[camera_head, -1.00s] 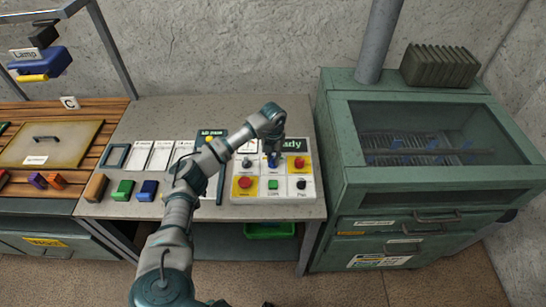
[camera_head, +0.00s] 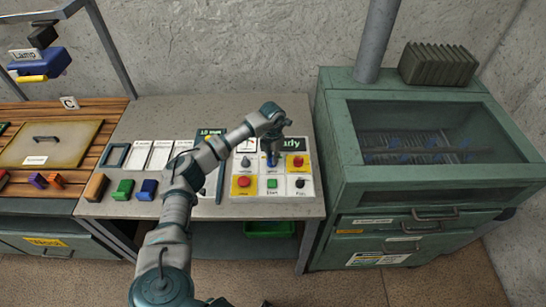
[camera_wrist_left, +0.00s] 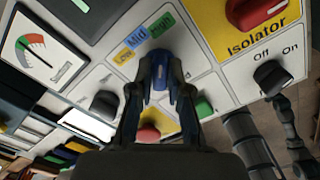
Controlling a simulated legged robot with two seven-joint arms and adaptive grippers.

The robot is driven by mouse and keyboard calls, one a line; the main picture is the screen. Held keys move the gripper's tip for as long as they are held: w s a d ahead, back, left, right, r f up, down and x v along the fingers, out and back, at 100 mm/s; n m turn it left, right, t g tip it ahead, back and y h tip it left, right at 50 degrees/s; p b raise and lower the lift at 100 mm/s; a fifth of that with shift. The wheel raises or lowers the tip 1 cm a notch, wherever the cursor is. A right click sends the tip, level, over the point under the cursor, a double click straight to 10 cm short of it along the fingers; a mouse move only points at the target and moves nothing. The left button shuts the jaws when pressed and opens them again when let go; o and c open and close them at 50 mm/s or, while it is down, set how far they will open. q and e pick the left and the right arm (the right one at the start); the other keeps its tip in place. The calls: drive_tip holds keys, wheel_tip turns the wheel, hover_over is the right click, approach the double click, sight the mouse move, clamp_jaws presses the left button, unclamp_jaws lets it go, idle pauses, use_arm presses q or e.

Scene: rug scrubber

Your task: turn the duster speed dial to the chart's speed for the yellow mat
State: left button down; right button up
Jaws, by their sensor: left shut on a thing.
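A control panel (camera_head: 251,212) stands on the grey bench. Its blue dial (camera_wrist_left: 160,72) has Low, Mid and High labels (camera_wrist_left: 140,40) in yellow, blue and green around one side. My left gripper (camera_head: 272,157) comes down over the panel, and in the left wrist view its two fingers (camera_wrist_left: 160,90) are shut on either side of the blue dial. The dial's pointer has a pale mark facing the camera; its exact setting is hard to read. A dark green chart-like board (camera_head: 211,134) is mostly hidden behind my left arm. My right gripper is out of view.
Close to the blue dial are a black knob (camera_wrist_left: 103,104), a green button (camera_wrist_left: 203,107) and a red isolator knob (camera_wrist_left: 258,10). Several white cards and coloured blocks lie left of my arm. A green glass-fronted cabinet (camera_head: 345,190) stands at the right.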

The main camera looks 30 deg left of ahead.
use_arm(q)
drive_tip(key=c, duration=1.2)
unclamp_jaws()
drive_tip(key=shift+a+r, duration=0.15)
drive_tip(key=shift+o, duration=0.4)
drive_tip(key=shift+s, duration=0.2)
drive_tip(key=shift+w, duration=0.1)
drive_tip(key=shift+w+r, duration=0.1)
drive_tip(key=shift+r, duration=0.3)
wheel_tip(320, 180, up, 11)
drive_tip(key=shift+a, duration=0.1)
